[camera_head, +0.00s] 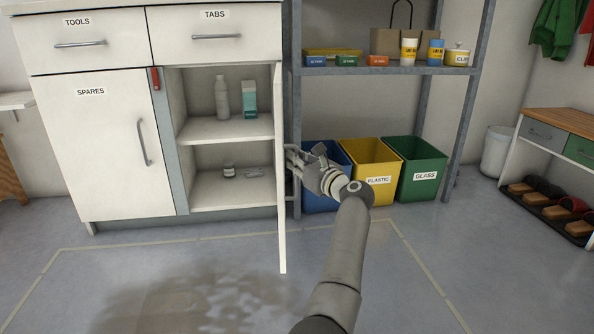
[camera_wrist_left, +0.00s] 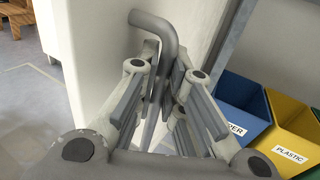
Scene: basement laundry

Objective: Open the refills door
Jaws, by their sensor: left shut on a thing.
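The refills door (camera_head: 280,175) of the white cabinet stands swung wide open, seen nearly edge-on; its label is not visible. Behind it two open shelves (camera_head: 228,130) show. My left gripper (camera_head: 294,160) is at the outer face of the door, on its right side. In the left wrist view the fingers (camera_wrist_left: 163,90) are closed around the grey bar handle (camera_wrist_left: 157,27) of the white door panel (camera_wrist_left: 92,50). The lower part of the handle is hidden between the fingers. My right gripper is not in view.
Blue, yellow (camera_head: 370,158) and green (camera_head: 422,168) bins stand right of the door, under a metal rack (camera_head: 385,71). A bottle (camera_head: 221,98) and a carton (camera_head: 249,99) stand on the upper shelf. The spares door (camera_head: 95,150) is shut. The floor in front is clear.

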